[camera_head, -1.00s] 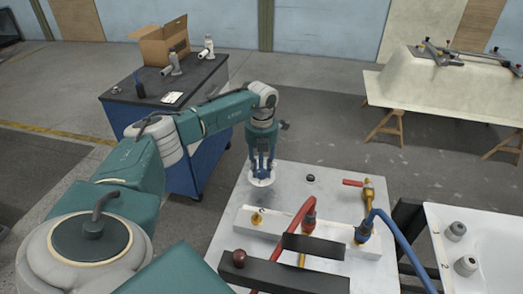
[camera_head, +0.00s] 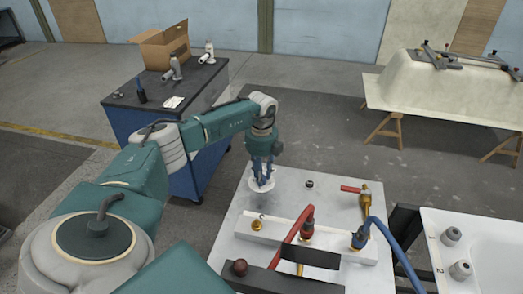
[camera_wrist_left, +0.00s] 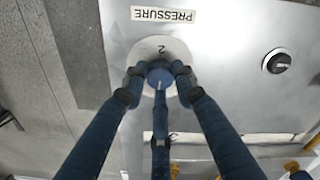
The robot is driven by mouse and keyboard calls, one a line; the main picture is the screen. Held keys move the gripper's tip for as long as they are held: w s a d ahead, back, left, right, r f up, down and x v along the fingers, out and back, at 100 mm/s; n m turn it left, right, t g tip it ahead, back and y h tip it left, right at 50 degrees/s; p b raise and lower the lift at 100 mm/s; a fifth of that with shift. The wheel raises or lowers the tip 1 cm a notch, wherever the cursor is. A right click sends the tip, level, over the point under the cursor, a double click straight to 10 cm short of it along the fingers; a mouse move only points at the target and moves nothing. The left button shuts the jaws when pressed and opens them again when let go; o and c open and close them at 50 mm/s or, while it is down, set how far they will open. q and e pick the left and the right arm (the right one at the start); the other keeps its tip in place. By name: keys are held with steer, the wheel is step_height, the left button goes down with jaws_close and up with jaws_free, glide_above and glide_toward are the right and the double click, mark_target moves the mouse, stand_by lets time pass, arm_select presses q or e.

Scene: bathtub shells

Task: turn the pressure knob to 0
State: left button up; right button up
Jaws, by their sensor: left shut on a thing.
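The pressure knob is a blue round knob (camera_wrist_left: 163,78) with a white line on it. It sits on a white round dial (camera_wrist_left: 150,48) under an upside-down PRESSURE label (camera_wrist_left: 164,15). An upside-down 2 shows on the dial; its other marks are hidden by the fingers. My left gripper (camera_head: 262,178) points down at the far left corner of the grey panel (camera_head: 287,182). In the left wrist view its blue fingers (camera_wrist_left: 158,84) are closed around the knob. In the head view the knob is hidden by the gripper. My right gripper is not in view.
A black knob (camera_head: 309,184) stands right of the dial. A blue cart (camera_head: 166,131) stands behind my left arm.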

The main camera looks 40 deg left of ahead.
arm_select(q)
steer(key=shift+w+a+r+n, duration=0.1)
steer(key=shift+w+r+n, duration=0.05)
steer(key=shift+n, duration=0.45)
steer(key=o, duration=1.1)
steer(key=shift+o, duration=0.3)
step_height(320, 180, up, 12)
